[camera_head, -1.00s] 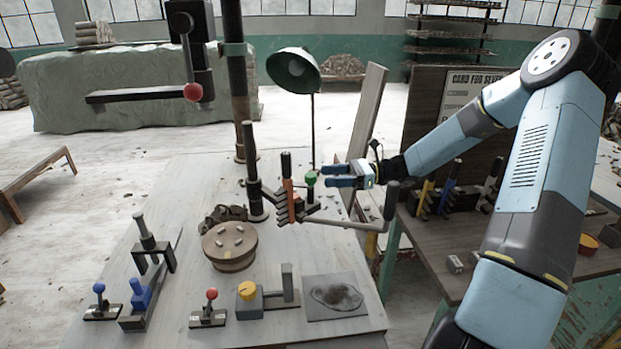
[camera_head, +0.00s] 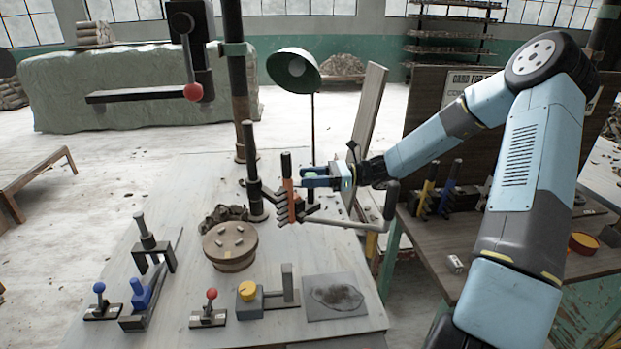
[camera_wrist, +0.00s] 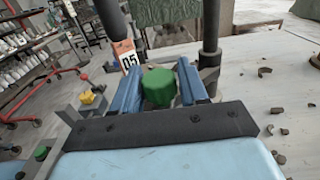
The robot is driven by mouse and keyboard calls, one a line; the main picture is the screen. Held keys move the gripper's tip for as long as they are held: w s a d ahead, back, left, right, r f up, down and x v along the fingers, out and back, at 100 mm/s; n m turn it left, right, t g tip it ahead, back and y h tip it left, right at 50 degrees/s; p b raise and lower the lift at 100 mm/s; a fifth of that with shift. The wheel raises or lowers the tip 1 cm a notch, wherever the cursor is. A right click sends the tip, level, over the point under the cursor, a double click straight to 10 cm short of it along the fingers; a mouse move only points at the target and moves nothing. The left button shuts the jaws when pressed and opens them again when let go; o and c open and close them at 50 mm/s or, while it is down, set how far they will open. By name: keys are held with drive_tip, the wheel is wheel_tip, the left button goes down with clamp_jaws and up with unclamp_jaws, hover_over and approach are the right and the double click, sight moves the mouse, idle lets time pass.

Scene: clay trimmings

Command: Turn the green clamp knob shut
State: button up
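The green clamp knob (camera_wrist: 158,88) sits between the two blue fingers of my gripper (camera_wrist: 160,84) in the wrist view. The fingers stand on either side of it and look open, with no clear grip on it. In the head view my gripper (camera_head: 312,177) reaches in from the right at knob height, and its fingers hide most of the knob. The knob is beside an upright orange part (camera_head: 290,200) with a black top, which carries the label 05 in the wrist view (camera_wrist: 126,56).
A grey bent bar (camera_head: 345,223) runs below my gripper. A dark post (camera_head: 250,170) stands to the left, a lamp (camera_head: 293,68) behind.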

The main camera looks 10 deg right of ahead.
drive_tip(key=c, duration=0.6)
drive_tip(key=shift+n+g, duration=0.3)
drive_tip(key=shift+g, duration=0.2)
drive_tip(key=n+g, duration=0.2)
drive_tip(key=g, duration=0.1)
drive_tip(key=n+g+h, duration=0.1)
drive_tip(key=n+g, duration=0.1)
drive_tip(key=g, duration=0.1)
drive_tip(key=shift+w+h, duration=0.1)
drive_tip(key=shift+h, duration=0.2)
drive_tip(key=shift+n+g+h, duration=1.2)
drive_tip(key=shift+n+g, duration=0.15)
drive_tip(key=shift+g, duration=0.35)
drive_tip(key=shift+n+g+h, duration=1.2)
drive_tip(key=shift+n+g, duration=0.15)
drive_tip(key=shift+g, duration=0.35)
drive_tip(key=o, duration=0.9)
